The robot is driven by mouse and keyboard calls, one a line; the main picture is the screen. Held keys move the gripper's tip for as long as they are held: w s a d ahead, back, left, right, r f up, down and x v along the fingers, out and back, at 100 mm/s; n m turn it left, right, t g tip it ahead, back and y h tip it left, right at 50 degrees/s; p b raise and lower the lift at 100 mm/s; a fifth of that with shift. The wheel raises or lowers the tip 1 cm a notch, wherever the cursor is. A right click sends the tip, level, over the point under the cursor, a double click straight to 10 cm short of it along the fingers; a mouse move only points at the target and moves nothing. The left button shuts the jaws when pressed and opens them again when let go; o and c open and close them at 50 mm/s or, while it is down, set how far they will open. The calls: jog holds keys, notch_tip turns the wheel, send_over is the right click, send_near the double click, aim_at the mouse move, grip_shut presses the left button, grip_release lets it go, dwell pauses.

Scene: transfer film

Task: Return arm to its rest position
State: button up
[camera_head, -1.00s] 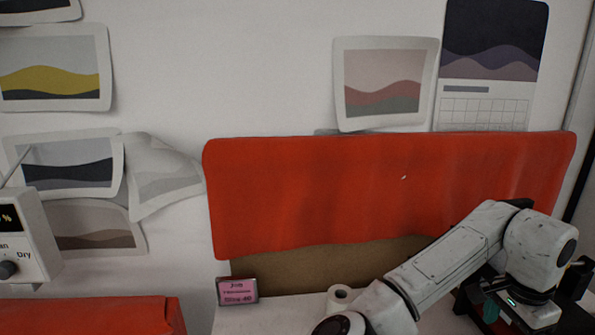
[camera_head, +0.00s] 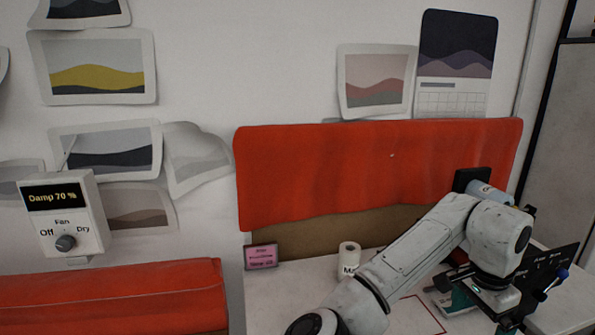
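My white arm reaches from the bottom centre up to the right in the head view, bent at an elbow above the right part of the table (camera_head: 290,290). My gripper (camera_head: 510,322) points down at the lower right, partly cut off by the frame's bottom edge. Its fingers are mostly hidden, and I cannot tell whether they are apart or closed.
A dark panel (camera_head: 545,280) stands close to the arm's end. A red cover (camera_head: 370,172) hangs behind. A dial box (camera_head: 64,220) is at left.

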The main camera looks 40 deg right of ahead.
jog(key=w+d+n+h, duration=0.3)
jog(key=d+n+h, duration=0.15)
jog(key=n, duration=0.25)
jog(key=w+a+f+n+t, duration=0.3)
jog(key=w+a+f+n, duration=0.3)
jog(key=a+f+n, duration=0.4)
jog(key=s+a+f+n+y, duration=0.2)
jog(key=s+a+f, duration=0.15)
jog(key=a, duration=0.35)
jog(key=s+a+f+n+g+y, duration=0.15)
jog(key=a+f, duration=0.25)
jog(key=a, duration=0.4)
jog(key=s+a+f+n+y, duration=0.2)
jog(key=s+a+f+n, duration=0.15)
jog(key=a, duration=0.35)
notch_tip(320, 180, down, 11)
jog(key=b, duration=1)
jog(key=shift+w+a, duration=0.15)
jog(key=shift+w, duration=0.2)
